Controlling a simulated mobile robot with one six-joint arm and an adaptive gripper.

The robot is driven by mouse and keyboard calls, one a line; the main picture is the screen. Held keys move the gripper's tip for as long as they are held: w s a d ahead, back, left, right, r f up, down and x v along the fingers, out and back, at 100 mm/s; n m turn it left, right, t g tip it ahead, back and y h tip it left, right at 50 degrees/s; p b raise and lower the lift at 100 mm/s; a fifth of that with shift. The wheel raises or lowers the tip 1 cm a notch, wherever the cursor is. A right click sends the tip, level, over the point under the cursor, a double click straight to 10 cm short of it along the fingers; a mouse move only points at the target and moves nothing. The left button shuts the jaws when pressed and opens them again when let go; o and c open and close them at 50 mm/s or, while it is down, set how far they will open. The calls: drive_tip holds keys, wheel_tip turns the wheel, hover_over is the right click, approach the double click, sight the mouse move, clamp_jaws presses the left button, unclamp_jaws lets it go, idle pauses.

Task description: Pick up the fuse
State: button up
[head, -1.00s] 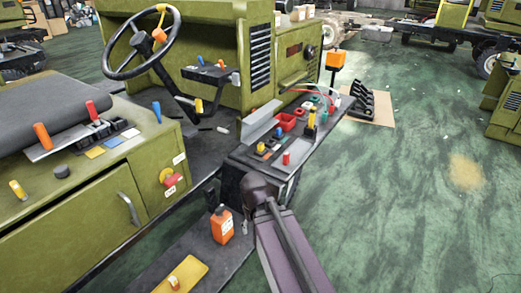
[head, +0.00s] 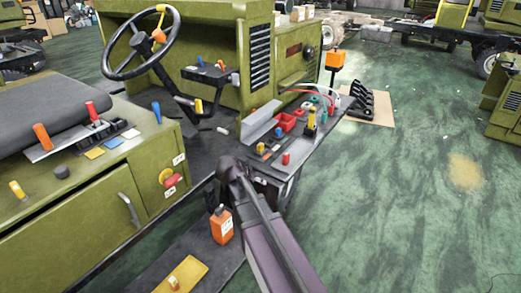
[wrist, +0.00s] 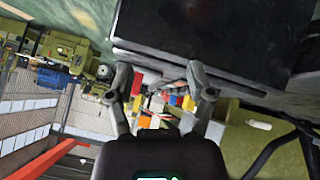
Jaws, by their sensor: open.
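I cannot tell for sure which thing is the fuse. Several small coloured parts lie on the dark side shelf (head: 330,133), among them a red cylinder (head: 286,158) near its front edge. A small pale piece (head: 222,130) lies on the dark cab floor, left of the shelf. My gripper (wrist: 164,80) is open in the wrist view, with nothing seen held between its fingers. Blurred red, yellow and blue parts (wrist: 178,100) show beyond the fingers. In the head view my arm reaches up from below, and the gripper itself is hidden.
A dark flat panel (wrist: 205,40) fills the top of the wrist view, close to the fingers. An orange bottle (head: 221,225) stands on the lower step. The steering wheel (head: 140,42) and green cab surround the floor. Green floor (head: 400,220) at right is open.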

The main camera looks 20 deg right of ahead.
sight(260, 145)
drive_tip(key=w+a+r+m+t+h, duration=0.1)
drive_tip(key=w+r+m+t+h, duration=0.2)
drive_tip(key=w+r, duration=0.4)
drive_tip(key=w+t, duration=0.1)
drive_tip(key=w, duration=0.3)
drive_tip(key=shift+w+a+r+h, duration=0.15)
drive_tip(key=shift+w+a+h, duration=0.15)
drive_tip(key=shift+h, duration=0.1)
drive_tip(key=b+x, duration=0.3)
drive_tip(key=x, duration=0.4)
drive_tip(key=shift+w, duration=0.2)
drive_tip(key=shift+w+d+f, duration=0.3)
drive_tip(key=shift+d+f, duration=0.05)
drive_tip(key=shift+d, duration=0.15)
